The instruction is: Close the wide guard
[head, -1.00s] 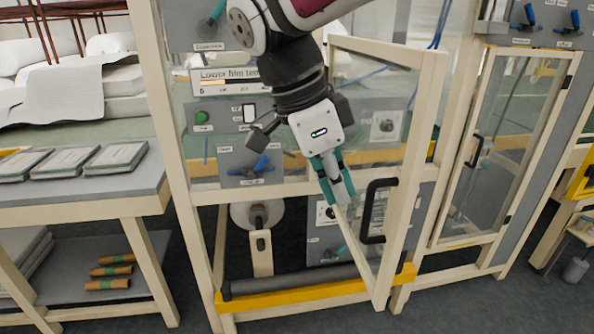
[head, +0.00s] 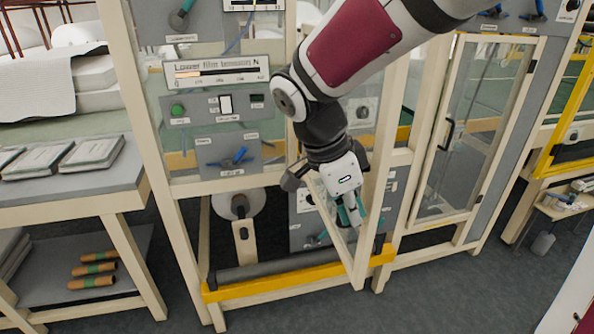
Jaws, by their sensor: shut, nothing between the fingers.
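The wide guard (head: 371,207) is a cream-framed clear door at the middle of the machine. It stands ajar, with its lower corner out by the yellow sill. Its lower rail runs slanting down to that corner. Its black handle is hidden behind my arm and gripper. My gripper (head: 351,216) is shut and empty, fingers pointing down, in front of the guard's lower part. I cannot tell whether the fingers touch the frame.
A narrower clear door (head: 462,120) with a black handle stands closed on the right. A yellow sill (head: 270,286) and a dark roller (head: 280,270) run below the opening. A table (head: 60,206) with packs stands left. The floor in front is clear.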

